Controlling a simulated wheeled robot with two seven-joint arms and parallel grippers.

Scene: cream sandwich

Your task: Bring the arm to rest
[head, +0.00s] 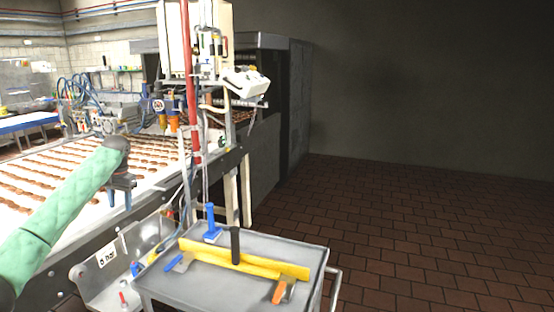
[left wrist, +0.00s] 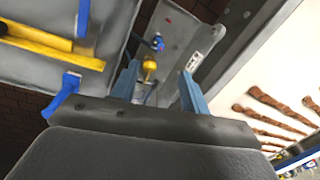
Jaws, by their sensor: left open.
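My left arm, in a green quilted sleeve, comes in from the left in the head view. Its gripper (head: 120,196) hangs over the near edge of the conveyor (head: 75,240), which carries rows of brown pieces. In the left wrist view the two blue-grey fingers of the left gripper (left wrist: 160,85) stand apart with nothing held between them. My right gripper is in neither view.
A grey cart (head: 212,283) right of the gripper holds a yellow bar (head: 260,264), an orange-handled scraper (head: 284,288) and blue-handled tools. A red post (head: 190,80) and machinery stand behind. The brown tiled floor (head: 420,230) at right is clear.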

